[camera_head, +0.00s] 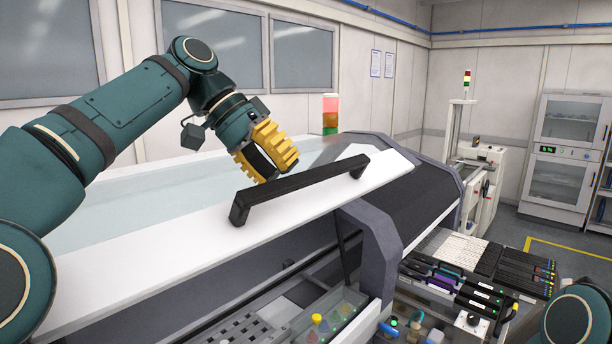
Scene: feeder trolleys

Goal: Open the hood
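The hood (142,284) is a long cover with a white front edge and a glassy, see-through top. A black bar handle (300,187) is fixed along its white edge. The hood is tilted, and the machine's inside shows below its edge. My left gripper (268,158), with yellow ridged fingers, is just above and behind the handle, near its left half. I cannot tell whether it touches the handle or how far its fingers are apart. Part of my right arm shows at the lower right corner; its gripper is out of view.
A red, orange and green signal light (330,114) stands behind the hood. Feeder modules (480,268) lie in rows at the lower right. Small coloured parts (318,322) are inside the machine. A white cabinet (562,160) stands at the far right. Open floor lies before it.

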